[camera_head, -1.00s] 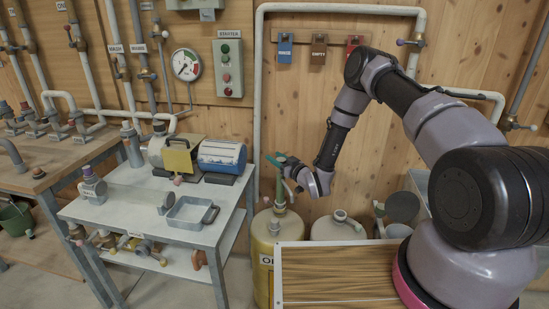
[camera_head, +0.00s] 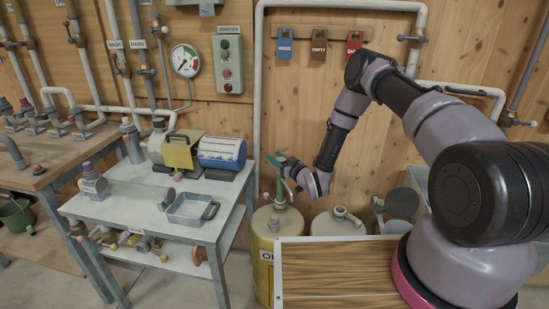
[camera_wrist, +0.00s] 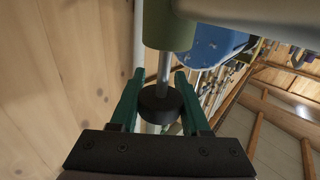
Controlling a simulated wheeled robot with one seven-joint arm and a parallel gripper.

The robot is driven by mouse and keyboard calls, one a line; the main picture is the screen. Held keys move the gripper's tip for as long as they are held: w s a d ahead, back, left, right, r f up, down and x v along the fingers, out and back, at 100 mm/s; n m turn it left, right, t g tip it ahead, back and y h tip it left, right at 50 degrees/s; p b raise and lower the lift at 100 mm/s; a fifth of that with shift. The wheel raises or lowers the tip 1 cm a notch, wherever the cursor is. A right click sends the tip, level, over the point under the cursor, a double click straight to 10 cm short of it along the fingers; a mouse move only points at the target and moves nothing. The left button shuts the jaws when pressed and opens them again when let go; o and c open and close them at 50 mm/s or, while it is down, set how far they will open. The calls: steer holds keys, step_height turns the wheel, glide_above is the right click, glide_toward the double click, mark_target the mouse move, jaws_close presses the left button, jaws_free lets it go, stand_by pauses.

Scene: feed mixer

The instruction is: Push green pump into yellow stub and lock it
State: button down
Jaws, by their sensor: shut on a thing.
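The green pump (camera_head: 280,188) stands upright over the top of the yellow drum (camera_head: 262,238) in the head view. The yellow stub at its foot is too small to make out, so I cannot tell how deep the pump sits or whether it is locked. In the wrist view the pump's green body (camera_wrist: 168,28) has a thin metal rod ending in a dark round knob (camera_wrist: 160,103). My gripper (camera_wrist: 158,90) has its two green fingers on either side of this knob and is shut on it. My gripper also shows at the pump's upper end in the head view (camera_head: 276,160).
A pale drum (camera_head: 338,226) with a tap stands right of the yellow one. A striped wooden top (camera_head: 340,270) lies in front. A grey table (camera_head: 130,208) with a tray and devices stands left. The wooden wall with a white pipe (camera_head: 259,100) is close behind.

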steer(key=shift+c, duration=1.5)
jaws_free()
steer(key=shift+d, duration=0.1)
steer(key=v, duration=1)
steer(key=shift+s, duration=0.35)
steer(key=shift+d, duration=0.15)
